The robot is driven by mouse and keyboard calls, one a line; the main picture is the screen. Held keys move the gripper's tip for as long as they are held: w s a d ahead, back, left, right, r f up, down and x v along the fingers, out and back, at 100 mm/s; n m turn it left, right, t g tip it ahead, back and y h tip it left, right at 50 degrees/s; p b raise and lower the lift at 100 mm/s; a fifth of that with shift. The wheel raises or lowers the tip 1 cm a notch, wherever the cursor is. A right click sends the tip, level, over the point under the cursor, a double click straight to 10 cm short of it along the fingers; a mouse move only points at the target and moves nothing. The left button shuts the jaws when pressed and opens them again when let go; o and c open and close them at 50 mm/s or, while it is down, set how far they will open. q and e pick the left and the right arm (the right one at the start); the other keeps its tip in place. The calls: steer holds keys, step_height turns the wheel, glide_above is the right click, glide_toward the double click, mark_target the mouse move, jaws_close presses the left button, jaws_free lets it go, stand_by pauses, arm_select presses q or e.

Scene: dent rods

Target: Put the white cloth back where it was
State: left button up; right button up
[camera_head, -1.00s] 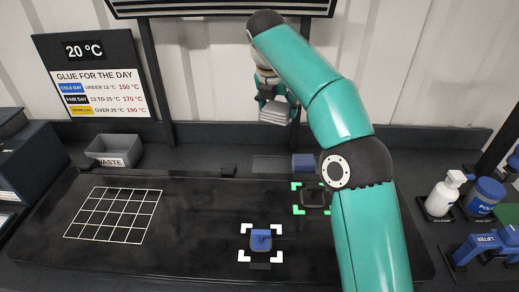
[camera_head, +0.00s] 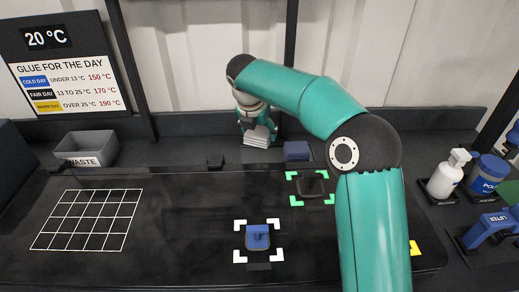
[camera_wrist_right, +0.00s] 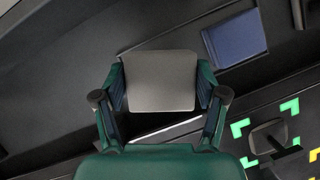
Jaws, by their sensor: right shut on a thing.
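The white cloth (camera_head: 257,138) is a folded, light grey-white stack. My right gripper (camera_head: 253,120) is shut on it, with one finger on either side, low over the back strip behind the black work surface. In the right wrist view the cloth (camera_wrist_right: 160,80) lies flat between the fingertips (camera_wrist_right: 161,92). I cannot tell whether the cloth touches the surface below. My left gripper is not in view.
A folded blue cloth (camera_head: 297,151) lies just right of the white cloth and shows in the wrist view (camera_wrist_right: 236,38). A grey waste bin (camera_head: 86,149) stands at the left. Green corner marks (camera_head: 325,174) frame a dark item. White corner marks frame a blue-topped item (camera_head: 257,237).

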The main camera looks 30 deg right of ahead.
mark_target(259, 156)
steer(key=shift+f+b, duration=0.4)
steer(key=shift+f, duration=2.15)
steer(key=shift+f, duration=0.1)
steer(key=shift+f, duration=0.35)
steer(key=o, duration=1.1)
